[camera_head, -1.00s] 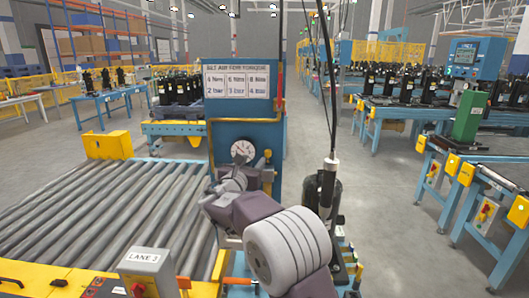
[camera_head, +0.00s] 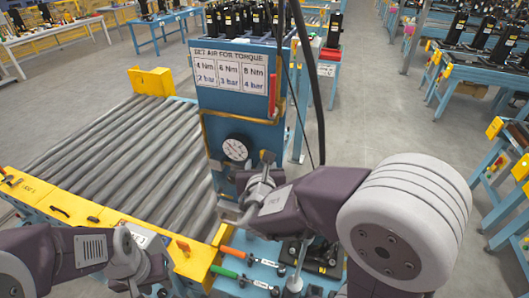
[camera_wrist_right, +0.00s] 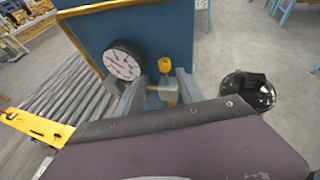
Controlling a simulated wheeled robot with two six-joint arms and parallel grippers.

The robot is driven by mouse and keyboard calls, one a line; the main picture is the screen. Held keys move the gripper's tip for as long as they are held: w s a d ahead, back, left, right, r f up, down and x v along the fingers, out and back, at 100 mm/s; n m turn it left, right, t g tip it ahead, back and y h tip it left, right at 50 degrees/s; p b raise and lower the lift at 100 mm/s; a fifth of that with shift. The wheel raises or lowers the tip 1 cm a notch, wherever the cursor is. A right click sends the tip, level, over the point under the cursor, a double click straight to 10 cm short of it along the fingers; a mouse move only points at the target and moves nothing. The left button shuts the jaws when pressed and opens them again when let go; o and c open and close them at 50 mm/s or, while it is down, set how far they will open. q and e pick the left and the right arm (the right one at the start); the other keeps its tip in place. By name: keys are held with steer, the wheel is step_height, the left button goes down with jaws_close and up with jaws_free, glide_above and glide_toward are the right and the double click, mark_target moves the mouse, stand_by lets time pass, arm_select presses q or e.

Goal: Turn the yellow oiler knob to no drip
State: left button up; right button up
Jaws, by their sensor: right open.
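A blue panel (camera_head: 240,105) carries a round white gauge (camera_head: 235,149), which also shows in the right wrist view (camera_wrist_right: 124,62). Just right of the gauge in the right wrist view is a small fitting with a yellow-orange knob (camera_wrist_right: 164,65) on top and more yellow below. My right gripper (camera_wrist_right: 158,92) is open, with one finger on each side of this fitting; contact cannot be made out. In the head view my right gripper (camera_head: 250,195) is below and right of the gauge, and the knob is hard to see. My left arm is at lower left, its fingers unclear.
A sign on air for torque (camera_head: 231,77) is on the panel. A roller conveyor (camera_head: 130,150) lies to the left. Red- and green-handled tools (camera_head: 233,252) lie below my right gripper. A black compressor (camera_wrist_right: 248,92) stands right of the panel, mostly hidden by my arm in the head view.

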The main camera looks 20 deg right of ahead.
steer(key=x, duration=0.3)
steer(key=d+x, duration=0.1)
steer(key=x, duration=0.3)
steer(key=shift+d+f, duration=0.15)
steer(key=shift+d, duration=0.1)
steer(key=shift+w+a, duration=0.15)
steer(key=shift+a, duration=0.3)
steer(key=shift+d, duration=0.2)
steer(key=c, duration=0.6)
jaws_close()
